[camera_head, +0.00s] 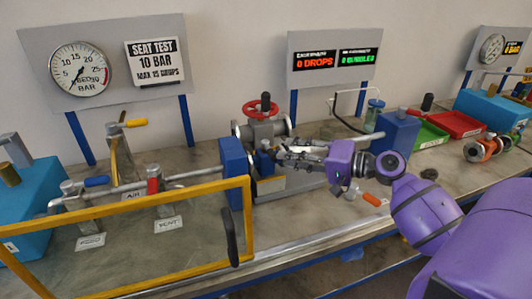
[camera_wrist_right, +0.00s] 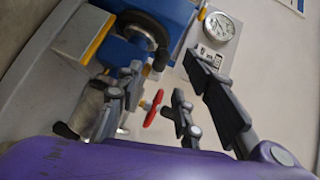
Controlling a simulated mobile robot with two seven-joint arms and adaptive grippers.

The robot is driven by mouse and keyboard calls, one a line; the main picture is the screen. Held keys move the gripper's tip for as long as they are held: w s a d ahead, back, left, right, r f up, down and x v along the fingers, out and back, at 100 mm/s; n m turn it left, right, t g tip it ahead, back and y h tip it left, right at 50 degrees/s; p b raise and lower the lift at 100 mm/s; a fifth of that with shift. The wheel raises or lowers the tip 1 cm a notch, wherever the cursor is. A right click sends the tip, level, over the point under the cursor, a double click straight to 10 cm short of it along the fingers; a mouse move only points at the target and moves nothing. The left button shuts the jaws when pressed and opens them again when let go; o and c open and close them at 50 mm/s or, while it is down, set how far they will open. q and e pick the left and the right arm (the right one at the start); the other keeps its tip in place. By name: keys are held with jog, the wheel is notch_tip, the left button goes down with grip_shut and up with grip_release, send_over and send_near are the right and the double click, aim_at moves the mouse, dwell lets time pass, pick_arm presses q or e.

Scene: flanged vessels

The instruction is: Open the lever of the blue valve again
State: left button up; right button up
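The blue valve has a blue lever (camera_head: 97,181) on a grey body (camera_head: 72,188) in the pipe at the left of the bench. The lever points right, roughly along the pipe. It lies behind the yellow-framed clear guard (camera_head: 145,195). My right gripper (camera_head: 283,157) is well to the right of it, by the clamped grey vessel with the red handwheel (camera_head: 262,108). My left gripper is not in view.
A red-levered valve (camera_head: 153,186) and a yellow-levered one (camera_head: 136,123) stand near the blue one. A blue clamp plate (camera_head: 231,170) stands beside the guard. Green (camera_head: 430,134) and red (camera_head: 456,124) trays lie at the right.

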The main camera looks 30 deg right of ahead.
aim_at(272, 155)
jog(key=x, duration=0.6)
jog(key=shift+w+a+p, duration=0.1)
jog(key=shift+w+p, duration=0.05)
jog(key=shift+p, duration=0.25)
grip_shut()
jog(key=shift+f, duration=0.1)
